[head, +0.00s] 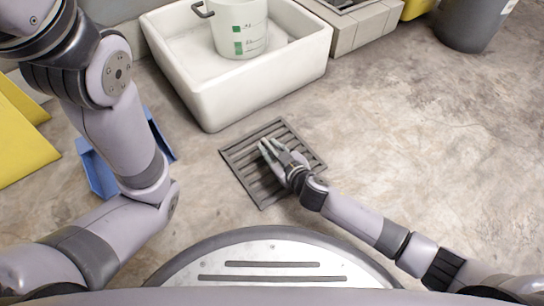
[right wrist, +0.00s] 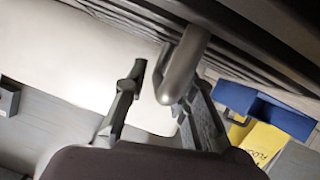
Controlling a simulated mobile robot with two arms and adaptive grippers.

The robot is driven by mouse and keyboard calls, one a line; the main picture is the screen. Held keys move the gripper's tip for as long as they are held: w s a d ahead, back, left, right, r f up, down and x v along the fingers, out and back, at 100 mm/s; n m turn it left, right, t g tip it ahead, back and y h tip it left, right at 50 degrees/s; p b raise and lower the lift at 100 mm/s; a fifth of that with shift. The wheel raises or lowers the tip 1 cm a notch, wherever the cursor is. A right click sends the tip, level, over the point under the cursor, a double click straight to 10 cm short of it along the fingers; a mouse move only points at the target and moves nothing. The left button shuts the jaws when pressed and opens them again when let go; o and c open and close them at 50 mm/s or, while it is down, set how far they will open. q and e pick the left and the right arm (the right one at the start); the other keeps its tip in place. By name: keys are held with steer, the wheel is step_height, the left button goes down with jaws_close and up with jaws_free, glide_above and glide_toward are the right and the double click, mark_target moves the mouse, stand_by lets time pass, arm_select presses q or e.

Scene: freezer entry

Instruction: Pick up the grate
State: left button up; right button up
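The grate (head: 246,172) is a dark grey slatted square on the floor, in front of the white basin. My right gripper (head: 268,150) is over its middle, with its fingers pointing up-left in the head view. In the right wrist view the grate's slats (right wrist: 262,52) run along the top. My right gripper's fingers (right wrist: 165,85) stand apart there, and a rounded grey piece lies in front of the right finger. I cannot tell whether that piece belongs to the grate, or whether the fingers touch the grate. My left arm fills the left side; its gripper is out of view.
A white basin (head: 212,96) holding a white bucket (head: 240,28) stands behind the grate. A blue dustpan (head: 97,170) and a yellow sign (head: 20,140) are at the left. A dark bin (head: 470,25) stands back right. Floor right of the grate is clear.

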jaws_close()
stand_by(0.6)
steer(key=shift+r, duration=0.15)
